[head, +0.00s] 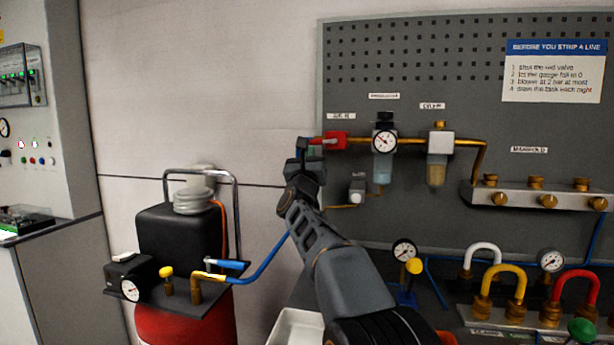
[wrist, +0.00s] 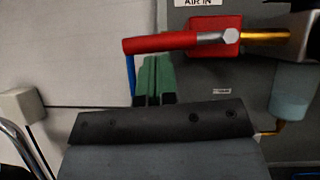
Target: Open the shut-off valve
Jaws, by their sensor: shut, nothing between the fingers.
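The red shut-off valve (head: 337,140) is on the grey panel under the "AIR IN" label. In the wrist view, its red body (wrist: 226,20) is at the upper right, and its red-sleeved lever (wrist: 160,43) points left, nearly level, from a bright metal pivot. The brass pipe leaves the body to the right. My gripper (head: 301,146) is at the valve's left end in the head view. Its green fingers (wrist: 154,62) are shut and empty, with their tips just below the lever's left part. I cannot tell whether they touch it.
The regulator gauge (head: 385,141) and filter bowls hang right of the valve. A blue hose (wrist: 131,78) runs down left of my fingers. A black tank box (head: 180,232) with a chrome handle stands left below. The wall left of the valve is clear.

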